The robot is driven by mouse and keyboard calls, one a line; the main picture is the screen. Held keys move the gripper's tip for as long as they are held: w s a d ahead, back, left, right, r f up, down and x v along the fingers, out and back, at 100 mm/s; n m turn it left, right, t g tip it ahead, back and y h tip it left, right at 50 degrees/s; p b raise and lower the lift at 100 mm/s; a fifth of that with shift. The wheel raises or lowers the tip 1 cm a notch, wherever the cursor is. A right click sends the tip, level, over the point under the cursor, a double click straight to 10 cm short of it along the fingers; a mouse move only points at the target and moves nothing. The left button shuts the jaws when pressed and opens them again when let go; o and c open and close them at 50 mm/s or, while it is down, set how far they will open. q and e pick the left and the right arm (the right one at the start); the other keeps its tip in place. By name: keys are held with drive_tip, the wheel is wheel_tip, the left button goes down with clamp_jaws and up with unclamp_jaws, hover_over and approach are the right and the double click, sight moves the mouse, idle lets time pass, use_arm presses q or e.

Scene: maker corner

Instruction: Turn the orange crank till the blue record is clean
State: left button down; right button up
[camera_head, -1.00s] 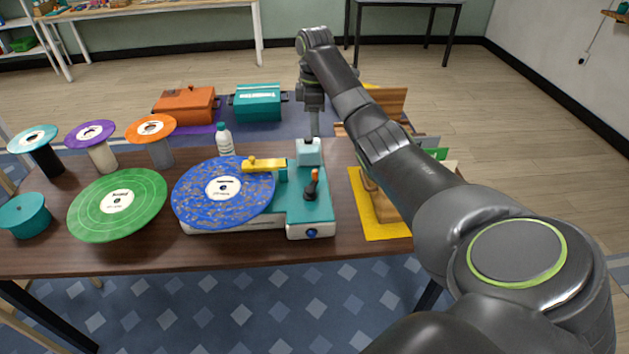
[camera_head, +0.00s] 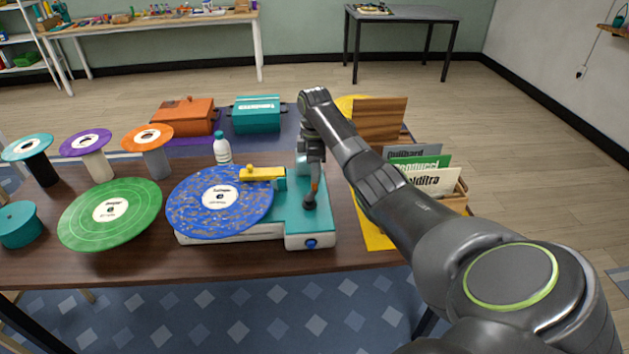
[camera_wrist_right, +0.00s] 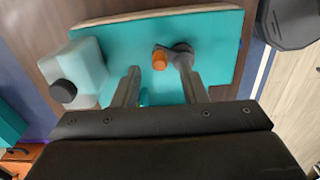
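The blue record (camera_head: 190,212) lies flat on the teal and white machine (camera_head: 290,222) and is covered in small orange and pale specks. A yellow arm (camera_head: 262,174) reaches over its far edge. The orange crank (camera_head: 314,187) stands on the machine's right part, with a dark base. My right gripper (camera_head: 313,172) is just above and behind the crank. In the right wrist view, its fingers (camera_wrist_right: 160,78) are open and apart, with the orange crank knob (camera_wrist_right: 159,60) just beyond the tips, in line with the gap. I cannot tell if they touch. My left gripper is out of view.
A pale bottle (camera_wrist_right: 85,68) stands beside the machine, close to one finger in the wrist view. A green record (camera_head: 85,222) lies left of the blue one. A crate of record sleeves (camera_head: 455,198) stands right, partly behind my arm. Coloured discs on stands fill the left.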

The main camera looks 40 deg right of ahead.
sight(311, 192)
drive_tip(key=shift+f, duration=2.35)
clamp_jaws()
